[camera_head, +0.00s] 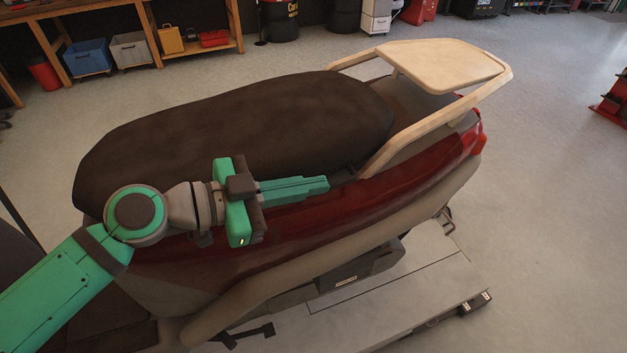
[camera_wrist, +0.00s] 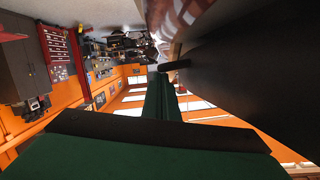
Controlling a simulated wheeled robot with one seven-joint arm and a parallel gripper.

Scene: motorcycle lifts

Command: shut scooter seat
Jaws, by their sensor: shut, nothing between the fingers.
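The scooter (camera_head: 370,205) has a dark red body and stands on a grey lift platform. Its dark brown seat (camera_head: 240,130) lies along the top of the body, in front of the cream rear rack (camera_head: 440,65). The seat looks down or nearly down; I cannot tell whether it is latched. My gripper (camera_head: 326,184) is shut and empty, beside the seat's near edge, over the red side panel. In the wrist view, the green fingers (camera_wrist: 162,95) are together, and a large dark surface, likely the seat (camera_wrist: 250,70), fills the right side close to them.
The lift platform (camera_head: 420,290) extends below the scooter. A wooden workbench with a blue bin (camera_head: 88,58) and a white bin (camera_head: 130,49) stands at the back left. A red stand (camera_head: 612,105) is at the right edge. The floor (camera_head: 555,180) to the right is clear.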

